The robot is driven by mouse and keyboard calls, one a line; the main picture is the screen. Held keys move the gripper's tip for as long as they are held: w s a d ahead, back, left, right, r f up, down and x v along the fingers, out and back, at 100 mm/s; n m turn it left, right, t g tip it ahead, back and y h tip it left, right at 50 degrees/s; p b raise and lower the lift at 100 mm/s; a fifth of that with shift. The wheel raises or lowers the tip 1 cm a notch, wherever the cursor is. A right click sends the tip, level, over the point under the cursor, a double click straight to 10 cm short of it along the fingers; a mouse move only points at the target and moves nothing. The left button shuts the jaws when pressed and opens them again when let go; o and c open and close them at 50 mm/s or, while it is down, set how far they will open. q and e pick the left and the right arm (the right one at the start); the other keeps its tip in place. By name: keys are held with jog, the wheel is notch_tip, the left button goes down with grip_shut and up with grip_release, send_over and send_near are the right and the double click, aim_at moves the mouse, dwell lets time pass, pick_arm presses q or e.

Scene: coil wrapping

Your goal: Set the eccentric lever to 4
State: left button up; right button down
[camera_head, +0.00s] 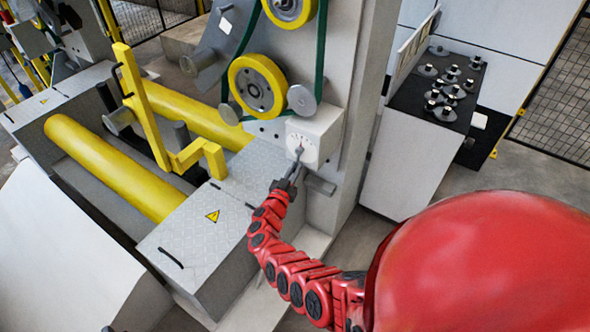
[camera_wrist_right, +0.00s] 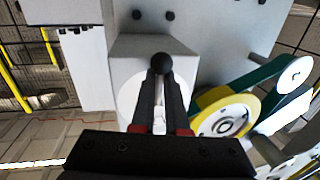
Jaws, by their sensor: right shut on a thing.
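The eccentric lever (camera_wrist_right: 159,88) is a slim grey lever with a dark round knob, mounted on a white dial box on the machine column. In the head view the dial face (camera_head: 302,147) has small marks along its upper part, too small to read. My right gripper (camera_head: 290,180) reaches up to the lever from below. In the right wrist view its two dark fingers (camera_wrist_right: 160,72) are closed around the knob end of the lever. The fingers hide part of the lever and dial. My left gripper is not in view.
A yellow wheel (camera_head: 257,87) with a green belt sits above left of the dial. Yellow rollers (camera_head: 115,165) and a yellow bracket (camera_head: 145,105) lie to the left. A grey tread-plate box (camera_head: 205,240) stands below. A dark table (camera_head: 437,95) with several metal parts is at right.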

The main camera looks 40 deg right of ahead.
jog(key=shift+f, duration=0.25)
dwell(0.7)
jog(key=w+m+b, duration=0.1)
jog(key=m+b, duration=0.1)
jog(key=b, duration=0.1)
jog(key=w+a+m+b, duration=0.1)
jog(key=m+b, duration=0.2)
jog(key=w+m+h+b, duration=0.1)
jog(key=m+b, duration=0.1)
jog(key=b, duration=0.2)
jog(key=shift+w+a+r, duration=0.15)
jog(key=shift+a+r, duration=0.1)
jog(key=shift+w+a+r+m+h+b, duration=0.1)
jog(key=shift+w+r+m+h+b, duration=0.15)
jog(key=shift+m+b, duration=0.45)
jog(key=shift+w+a+r+m+h+b, duration=0.15)
jog(key=shift+r+m+b, duration=0.15)
jog(key=shift+m+b, duration=0.35)
jog(key=shift+d, duration=0.1)
jog(key=shift+r, duration=0.1)
jog(key=c, duration=0.9)
grip_release()
jog(key=v, duration=1.7)
jog(key=shift+a, duration=0.2)
